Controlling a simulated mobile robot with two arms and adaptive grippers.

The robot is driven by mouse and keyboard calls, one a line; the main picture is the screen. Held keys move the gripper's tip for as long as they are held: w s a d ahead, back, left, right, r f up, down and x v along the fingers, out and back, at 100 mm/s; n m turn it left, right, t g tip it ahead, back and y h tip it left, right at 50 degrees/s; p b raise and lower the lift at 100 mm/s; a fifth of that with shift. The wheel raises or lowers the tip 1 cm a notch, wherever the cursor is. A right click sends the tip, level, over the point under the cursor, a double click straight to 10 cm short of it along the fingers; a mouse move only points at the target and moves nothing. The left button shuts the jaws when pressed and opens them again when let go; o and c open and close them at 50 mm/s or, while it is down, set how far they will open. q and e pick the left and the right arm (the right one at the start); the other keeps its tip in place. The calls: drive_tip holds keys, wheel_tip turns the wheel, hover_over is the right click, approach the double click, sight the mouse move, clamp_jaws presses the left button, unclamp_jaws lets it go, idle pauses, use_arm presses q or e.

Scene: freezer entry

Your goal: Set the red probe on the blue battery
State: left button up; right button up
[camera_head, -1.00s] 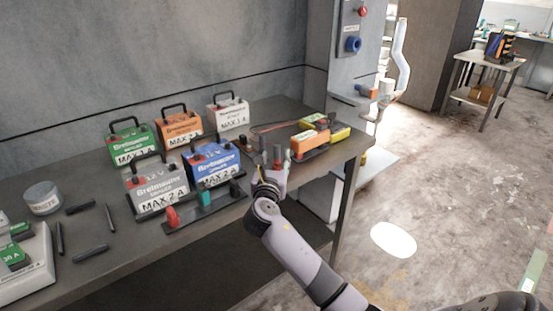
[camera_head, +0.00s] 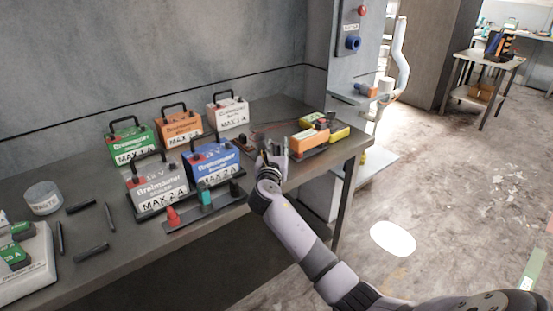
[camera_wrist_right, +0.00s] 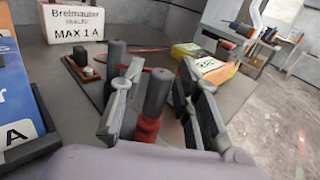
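The blue battery (camera_head: 215,163) stands among other batteries on the table, left of my right gripper. Its edge shows at the left of the right wrist view (camera_wrist_right: 14,108). My right gripper (camera_head: 273,150) is low over the table, right of the blue battery. In the right wrist view its fingers (camera_wrist_right: 160,90) are apart, on either side of the red probe (camera_wrist_right: 150,115), which has a grey upper part and a red lower part. The probe looks upright; its lower end is hidden. I cannot tell whether a finger touches it. My left gripper is not in view.
Grey (camera_head: 155,180), green (camera_head: 131,144), orange (camera_head: 179,130) and white (camera_head: 228,113) batteries stand nearby. A dark holder with red (camera_head: 172,216) and teal (camera_head: 205,196) pieces lies in front. A dark cylinder (camera_wrist_right: 116,57) stands behind the left finger. A yellow device (camera_wrist_right: 205,62) is beyond.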

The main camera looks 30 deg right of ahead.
clamp_jaws()
idle(0.4)
wheel_tip(320, 180, up, 24)
drive_tip(key=p, duration=0.7)
idle(1.0)
